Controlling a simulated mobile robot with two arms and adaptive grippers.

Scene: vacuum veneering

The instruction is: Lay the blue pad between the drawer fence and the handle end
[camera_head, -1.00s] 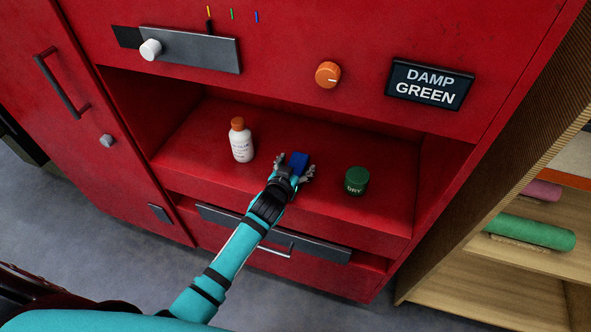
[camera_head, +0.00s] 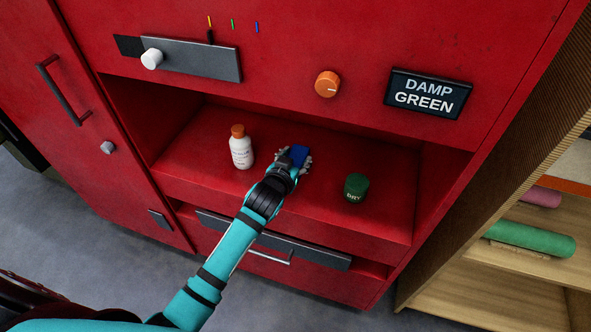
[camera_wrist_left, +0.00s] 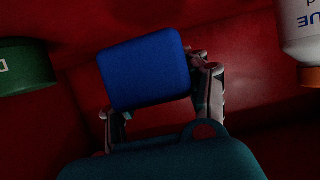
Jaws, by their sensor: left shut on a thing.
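The blue pad (camera_head: 299,154) is in the red alcove, in the jaws of my left gripper (camera_head: 292,160). In the left wrist view the blue pad (camera_wrist_left: 145,69) shows its broad face, with the fingers of my left gripper (camera_wrist_left: 163,100) on both sides of it. The gripper is shut on the pad. The drawer (camera_head: 280,262) is below the alcove, with a long dark grey bar (camera_head: 322,252) along its front and a light handle (camera_head: 268,256). I cannot tell which part is the fence. The right gripper is not in view.
A white bottle with an orange cap (camera_head: 241,150) stands left of the gripper and a green jar (camera_head: 356,187) stands right, both on the alcove floor. Above are an orange knob (camera_head: 327,84) and a sign reading DAMP GREEN (camera_head: 428,94). Wooden shelving (camera_head: 490,275) stands at right.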

